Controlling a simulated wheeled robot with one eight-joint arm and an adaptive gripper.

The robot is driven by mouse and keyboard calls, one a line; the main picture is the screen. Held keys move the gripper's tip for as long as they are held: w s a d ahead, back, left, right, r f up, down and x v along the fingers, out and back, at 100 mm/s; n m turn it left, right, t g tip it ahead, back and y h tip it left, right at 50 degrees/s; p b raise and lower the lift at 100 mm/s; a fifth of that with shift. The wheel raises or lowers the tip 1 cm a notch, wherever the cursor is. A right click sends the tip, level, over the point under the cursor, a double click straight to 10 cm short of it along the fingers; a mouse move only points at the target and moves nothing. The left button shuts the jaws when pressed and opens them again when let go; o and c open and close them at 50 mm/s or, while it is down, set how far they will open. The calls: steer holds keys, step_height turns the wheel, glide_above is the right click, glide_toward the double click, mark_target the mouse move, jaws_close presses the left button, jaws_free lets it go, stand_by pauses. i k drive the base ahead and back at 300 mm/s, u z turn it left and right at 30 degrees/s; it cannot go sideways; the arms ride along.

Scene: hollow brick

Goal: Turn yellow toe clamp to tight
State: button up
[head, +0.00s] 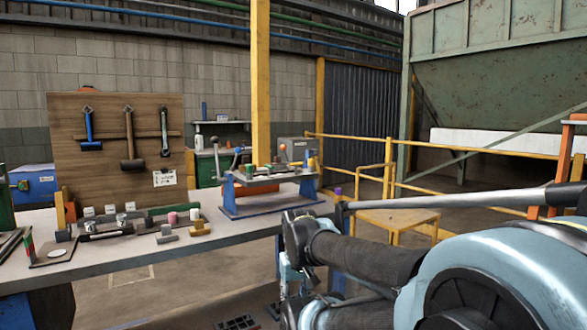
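A small yellow clamp-like piece (199,228) sits on the light workbench top (110,252), near its front edge. A similar grey piece (166,234) stands just left of it. Both are small, and I cannot tell the clamp's setting. A blue-framed fixture (270,192) stands at the bench's right end with small parts on top, one of them yellowish (311,164). I cannot tell if that part is a clamp. My arm fills the lower right, in front of the bench's right end. I cannot make out gripper fingers in this view.
A wooden tool board (112,185) with hanging hammers stands at the back of the bench. Several small parts and a dark rail (105,232) lie before it. A yellow post (260,80) rises behind the fixture. A low yellow table (397,218) and yellow railings (350,142) stand right.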

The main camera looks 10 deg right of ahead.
mark_target(295, 164)
steer(key=z, duration=1.65)
steer(key=k, duration=1.05)
steer(key=u, duration=1.05)
steer(key=i, duration=1)
